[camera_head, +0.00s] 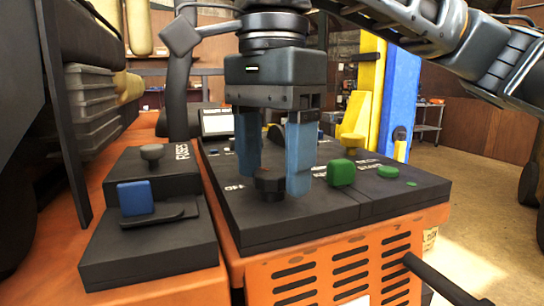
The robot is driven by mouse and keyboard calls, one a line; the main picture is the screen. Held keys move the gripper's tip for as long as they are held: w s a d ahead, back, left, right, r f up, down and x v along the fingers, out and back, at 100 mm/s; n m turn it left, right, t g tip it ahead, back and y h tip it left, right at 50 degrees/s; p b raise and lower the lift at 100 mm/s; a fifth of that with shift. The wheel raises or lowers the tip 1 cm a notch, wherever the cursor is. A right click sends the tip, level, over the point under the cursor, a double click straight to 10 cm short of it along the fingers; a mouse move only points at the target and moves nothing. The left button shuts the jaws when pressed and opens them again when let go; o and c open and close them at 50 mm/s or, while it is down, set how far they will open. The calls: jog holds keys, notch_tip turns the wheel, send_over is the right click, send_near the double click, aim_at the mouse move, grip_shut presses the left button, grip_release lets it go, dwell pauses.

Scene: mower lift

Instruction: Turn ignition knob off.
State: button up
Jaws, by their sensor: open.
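The ignition knob appears to be the dark knob (268,182) on the black control panel (290,222), beside a white OFF label. It has a small red-orange mark on its top. My gripper (275,180) points straight down over the panel with its two blue fingers open. The fingers stand on either side of the dark knob, the right one nearer the camera. I cannot tell whether either finger touches the knob. The left finger hides part of the panel and its labels.
A green knob (341,173) stands just right of the right finger. A side console at left holds a blue switch (136,198) and a grey knob (152,153). A small screen (217,122) is behind.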

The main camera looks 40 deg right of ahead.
aim_at(272, 171)
jog(key=shift+r+p, duration=0.35)
jog(key=shift+r, duration=3.6)
